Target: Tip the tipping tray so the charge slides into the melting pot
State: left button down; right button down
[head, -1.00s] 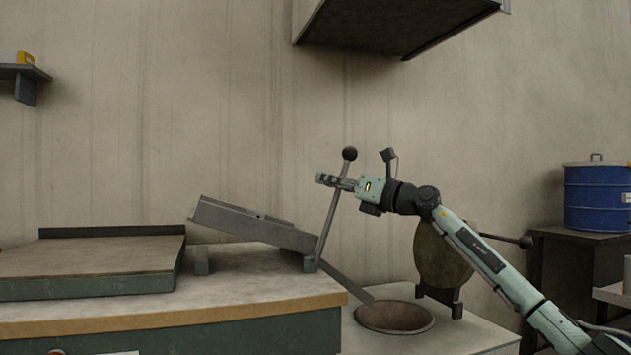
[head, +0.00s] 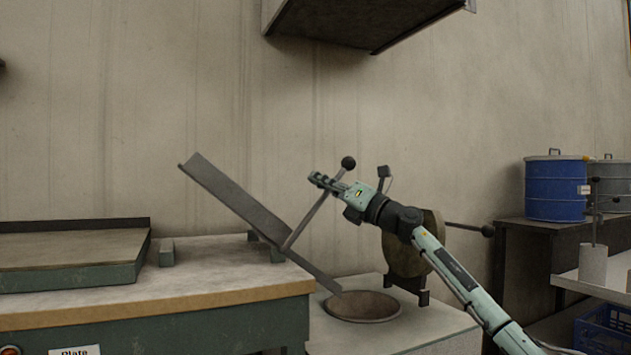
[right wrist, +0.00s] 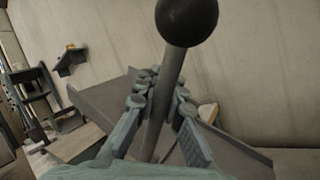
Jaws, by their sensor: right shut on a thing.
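The tipping tray (head: 232,196) is a grey channel, tilted steeply with its left end high and its lower right end over the melting pot. Its lever (head: 305,220) is a grey rod with a black ball knob (head: 348,162). My right gripper (head: 322,183) is shut on the lever just below the knob. The right wrist view shows the fingers (right wrist: 158,90) on both sides of the rod. The melting pot (head: 361,307) is a round opening in the pale block, with its lid (head: 410,246) standing open behind it. The charge cannot be made out. My left gripper is out of view.
A bench with a flat hot plate (head: 70,249) stands at the left. A hood (head: 365,22) hangs above. A blue drum (head: 555,189), a shelf and a blue crate (head: 603,328) are at the right.

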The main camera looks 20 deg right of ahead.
jog(key=shift+d+f, duration=0.15)
jog(key=shift+d, duration=0.05)
dwell(0.3)
jog(key=c, duration=1.8)
grip_release()
jog(key=shift+d, duration=0.1)
jog(key=shift+o, duration=0.2)
jog(key=v, duration=1.2)
